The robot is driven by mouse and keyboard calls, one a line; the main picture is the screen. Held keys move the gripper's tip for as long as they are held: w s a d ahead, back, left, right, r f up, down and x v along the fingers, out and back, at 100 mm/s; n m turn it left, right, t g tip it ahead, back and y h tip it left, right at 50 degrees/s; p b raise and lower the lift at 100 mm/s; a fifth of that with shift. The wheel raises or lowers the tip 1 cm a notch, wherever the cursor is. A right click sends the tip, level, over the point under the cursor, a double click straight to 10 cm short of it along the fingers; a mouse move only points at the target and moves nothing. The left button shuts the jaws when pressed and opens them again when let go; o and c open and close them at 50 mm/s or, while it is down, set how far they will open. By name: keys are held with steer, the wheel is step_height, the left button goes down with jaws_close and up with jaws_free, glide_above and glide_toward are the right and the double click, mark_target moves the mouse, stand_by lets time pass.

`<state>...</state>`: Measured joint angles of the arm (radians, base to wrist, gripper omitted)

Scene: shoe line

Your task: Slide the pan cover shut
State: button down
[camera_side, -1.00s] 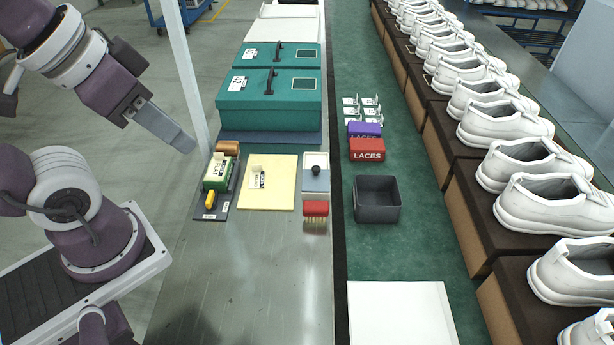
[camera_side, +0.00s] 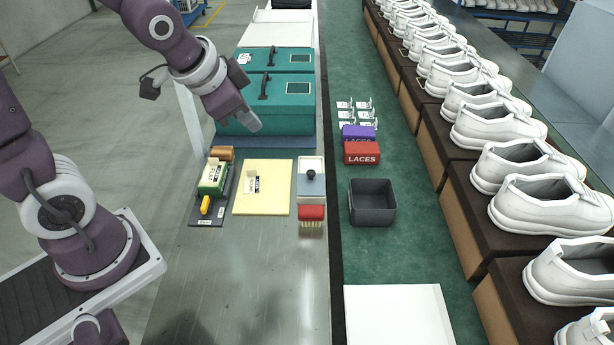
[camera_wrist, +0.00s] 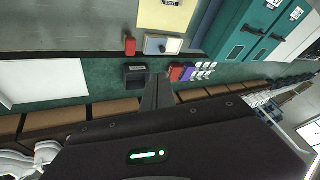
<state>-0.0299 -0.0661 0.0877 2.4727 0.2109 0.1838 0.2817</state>
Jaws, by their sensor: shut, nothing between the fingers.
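The pan (camera_side: 310,190) is a small light box on the steel bench, left of the bench's right edge, with one white part and one blue-grey part. A dark round knob (camera_side: 311,175) stands near where the two parts meet; I cannot tell clearly which part is the cover. The pan also shows in the wrist view (camera_wrist: 172,45), above the fingertips. My gripper (camera_side: 252,123) is shut and empty, raised in front of the teal box and up-left of the pan in the side view, apart from it. Its fingers show in the wrist view (camera_wrist: 157,82).
A red-topped brush (camera_side: 312,213) stands just in front of the pan, and a yellow sheet (camera_side: 265,202) lies to its left. A dark tray (camera_side: 198,217) with tools is farther left. Teal boxes (camera_side: 283,112) stand behind. A black bin (camera_side: 372,215) is to the right.

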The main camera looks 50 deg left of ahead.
steer(key=w+f+m, duration=0.3)
steer(key=w+f, duration=0.3)
steer(key=f, duration=0.4)
steer(key=m+h, duration=0.2)
steer(key=m, duration=0.1)
glide_toward(314, 182)
steer(key=d, duration=0.1)
steer(key=s+d+f, duration=0.1)
steer(key=d+f, duration=0.1)
steer(key=shift+s+f, duration=0.2)
steer(key=shift+s, duration=0.05)
steer(key=w+a, duration=0.1)
steer(key=w+f, duration=0.1)
steer(key=w, duration=0.1)
steer(key=shift+a+f, duration=0.15)
steer(key=shift+a, duration=0.25)
steer(key=shift+w+a+f, duration=0.1)
steer(key=shift+w+a, duration=0.2)
steer(key=shift+w, duration=0.1)
steer(key=w+a, duration=0.5)
steer(key=shift+w+a, duration=0.6)
steer(key=shift+a, duration=0.1)
